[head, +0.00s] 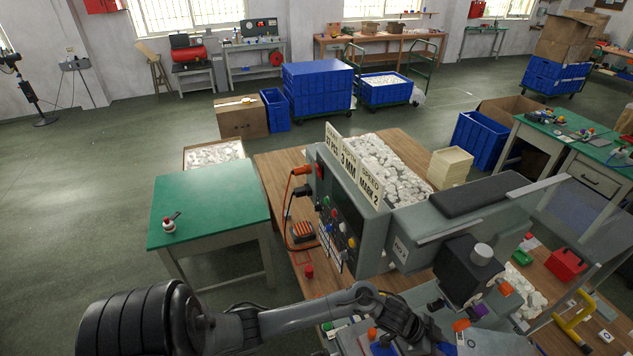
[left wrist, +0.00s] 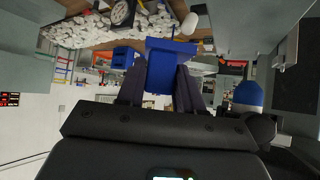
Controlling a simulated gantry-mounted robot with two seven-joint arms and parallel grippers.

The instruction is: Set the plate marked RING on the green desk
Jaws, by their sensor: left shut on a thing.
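The green desk (head: 215,200) stands left of the pad printer (head: 375,215). Its top is mostly bare. Three cream plates stand in a row on the printer's cabinet: a left plate (head: 332,140), a middle plate (head: 348,160) reading 3 MM and a right plate (head: 369,186) reading SPEED MARK 2. I cannot read RING on any of them. In the left wrist view my left gripper (left wrist: 158,78) is shut on a blue part (left wrist: 165,62) with a wide top edge. No lettering shows on it. In the head view its fingers cannot be made out. My right gripper is not in view.
A small red-and-white bottle (head: 168,225) stands near the desk's left edge. The wooden bench (head: 275,170) carries the printer, a tray of white pieces (head: 385,165) and cables (head: 290,205). Floor left of the desk is clear. Another green-topped table (head: 545,130) stands at right.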

